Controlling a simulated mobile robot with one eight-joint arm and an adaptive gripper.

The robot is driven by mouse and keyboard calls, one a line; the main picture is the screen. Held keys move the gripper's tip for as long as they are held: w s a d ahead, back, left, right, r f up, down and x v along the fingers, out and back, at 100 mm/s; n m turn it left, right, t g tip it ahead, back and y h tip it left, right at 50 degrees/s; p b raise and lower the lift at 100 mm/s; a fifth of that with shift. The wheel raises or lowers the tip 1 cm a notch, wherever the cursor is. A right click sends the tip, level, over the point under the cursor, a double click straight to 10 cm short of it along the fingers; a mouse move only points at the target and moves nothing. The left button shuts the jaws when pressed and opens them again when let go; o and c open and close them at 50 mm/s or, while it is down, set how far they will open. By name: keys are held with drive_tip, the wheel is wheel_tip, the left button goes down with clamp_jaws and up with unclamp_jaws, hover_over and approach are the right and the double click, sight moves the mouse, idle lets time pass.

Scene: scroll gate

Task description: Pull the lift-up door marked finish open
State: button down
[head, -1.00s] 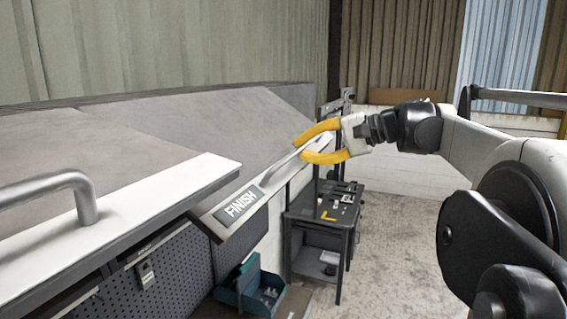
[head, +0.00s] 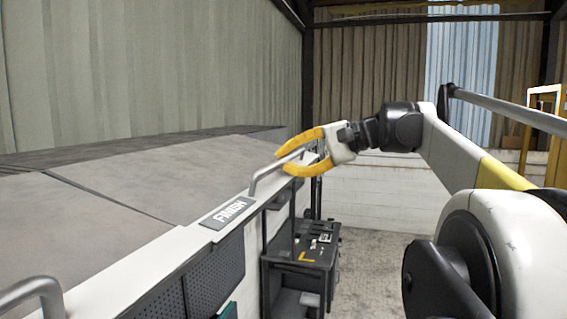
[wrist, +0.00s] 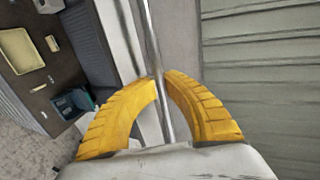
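My gripper (head: 281,160), with yellow curved fingers, is at the far part of the handle. In the wrist view the fingertips (wrist: 161,76) close in on both sides of the bar. The far end of the handle is partly hidden by the fingers.
A neighbouring door with its own handle (head: 38,290) is at lower left. Perforated dark panels (head: 215,268) are below the doors. A dark workbench (head: 302,252) stands beyond, by a white brick wall. Open floor (head: 375,270) lies right of the bench.

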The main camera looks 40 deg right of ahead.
drive_tip(key=c, duration=1.5)
unclamp_jaws()
drive_tip(key=shift+s+d, duration=0.1)
drive_tip(key=shift+s, duration=0.05)
drive_tip(key=v, duration=1.2)
